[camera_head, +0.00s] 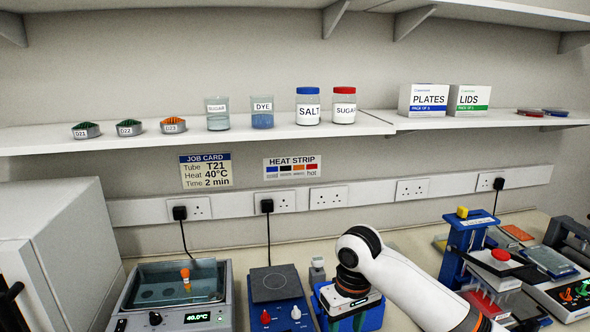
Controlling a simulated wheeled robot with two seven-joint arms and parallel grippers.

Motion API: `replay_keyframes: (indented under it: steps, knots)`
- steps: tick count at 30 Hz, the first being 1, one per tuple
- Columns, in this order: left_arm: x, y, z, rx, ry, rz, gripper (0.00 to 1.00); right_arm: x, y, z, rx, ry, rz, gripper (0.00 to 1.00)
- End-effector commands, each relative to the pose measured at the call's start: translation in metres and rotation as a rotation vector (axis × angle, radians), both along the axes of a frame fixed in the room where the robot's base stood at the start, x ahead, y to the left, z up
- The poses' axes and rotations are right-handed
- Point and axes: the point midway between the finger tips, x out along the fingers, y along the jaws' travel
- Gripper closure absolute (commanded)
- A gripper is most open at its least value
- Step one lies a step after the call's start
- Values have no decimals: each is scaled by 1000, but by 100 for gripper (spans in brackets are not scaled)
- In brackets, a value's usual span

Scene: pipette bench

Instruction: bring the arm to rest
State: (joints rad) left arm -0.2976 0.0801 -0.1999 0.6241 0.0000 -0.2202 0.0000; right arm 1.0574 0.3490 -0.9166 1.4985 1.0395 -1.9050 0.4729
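One white arm of mine (405,285) with black joints and an orange band reaches in from the lower right. I take it to be my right arm. Its wrist end (352,280) is over a blue rack or box (372,318) at the front middle of the bench. My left gripper is not in view.
A water bath (140,306) reading 40.0°C holds an orange-capped tube (186,279). A blue hotplate (276,310) stands right of it. A blue press-like device (468,236) and trays stand at the right. The shelf (60,145) holds jars, small tins and boxes.

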Motion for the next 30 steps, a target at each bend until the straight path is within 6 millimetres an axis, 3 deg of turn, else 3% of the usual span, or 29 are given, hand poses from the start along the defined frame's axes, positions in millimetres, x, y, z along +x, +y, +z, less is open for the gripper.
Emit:
replay_keyframes:
  steps: [11, 18, 23, 30]
  knots:
    - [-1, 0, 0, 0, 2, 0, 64, -46, 29, -62, 113, -30, 86, 55]
    - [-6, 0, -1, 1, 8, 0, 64, -104, 41, -111, 237, -100, 88, 55]
    - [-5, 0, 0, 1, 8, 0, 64, -144, 29, -134, 281, -160, 28, 55]
    - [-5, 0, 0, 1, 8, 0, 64, -205, -18, -155, 239, -239, -104, 55]
